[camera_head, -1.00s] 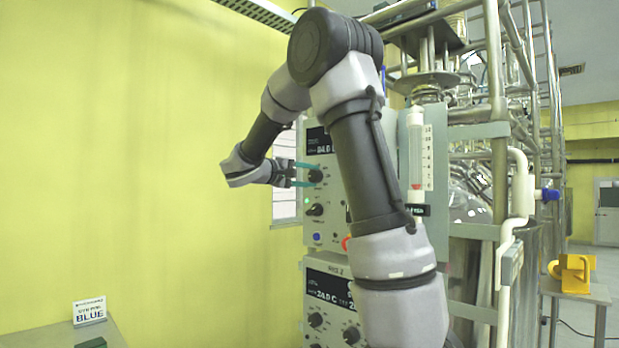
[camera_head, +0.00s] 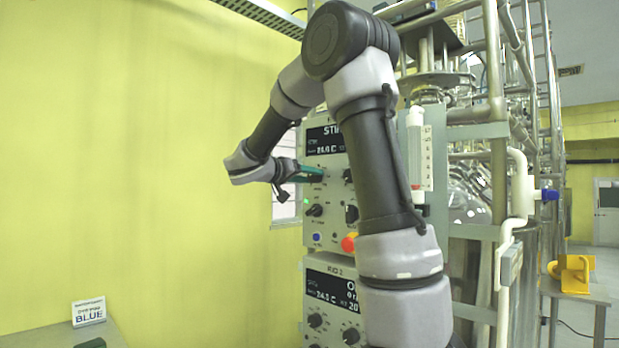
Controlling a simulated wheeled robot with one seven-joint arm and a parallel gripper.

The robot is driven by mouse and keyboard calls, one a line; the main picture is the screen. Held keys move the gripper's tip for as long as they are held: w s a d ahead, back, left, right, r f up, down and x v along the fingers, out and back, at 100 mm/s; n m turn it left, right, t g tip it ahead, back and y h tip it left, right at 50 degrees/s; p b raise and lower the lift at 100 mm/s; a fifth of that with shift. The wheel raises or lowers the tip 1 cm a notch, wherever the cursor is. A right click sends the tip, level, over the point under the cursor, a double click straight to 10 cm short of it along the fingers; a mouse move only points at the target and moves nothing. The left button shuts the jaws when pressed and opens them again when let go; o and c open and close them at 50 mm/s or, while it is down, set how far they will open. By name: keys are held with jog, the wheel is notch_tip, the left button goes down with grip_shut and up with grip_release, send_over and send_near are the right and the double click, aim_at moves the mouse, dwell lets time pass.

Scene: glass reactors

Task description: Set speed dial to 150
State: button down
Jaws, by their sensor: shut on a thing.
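The upper control box (camera_head: 325,228) on the reactor rack carries several black knobs and a dark display (camera_head: 324,140) reading "STIR" and 24.0 C in part. My gripper (camera_head: 322,172) has teal fingers and reaches the box from the left. It is shut on the upper left knob, which the near finger hides. The knob's pointer and scale cannot be read. An upper right knob (camera_head: 348,175) is partly behind my arm. A lower left knob (camera_head: 315,210) and a lower right knob (camera_head: 351,213) are free. I cannot tell from the labels which knob sets speed.
A second control box (camera_head: 318,278) sits below, partly behind my arm. A red and yellow button (camera_head: 349,242) and a blue button (camera_head: 316,239) are under the knobs. Steel pipes and a flowmeter (camera_head: 419,150) stand right. Open space lies left, before the yellow wall.

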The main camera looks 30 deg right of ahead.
jog(key=m, duration=0.3)
jog(key=shift+s, duration=0.1)
jog(key=shift+f+m+t, duration=0.1)
jog(key=shift+m+t, duration=0.3)
jog(key=shift+m, duration=1.4)
jog(key=shift+c, duration=1.5)
grip_release()
jog(key=v, duration=1)
jog(key=shift+a, duration=0.35)
jog(key=shift+s, duration=0.15)
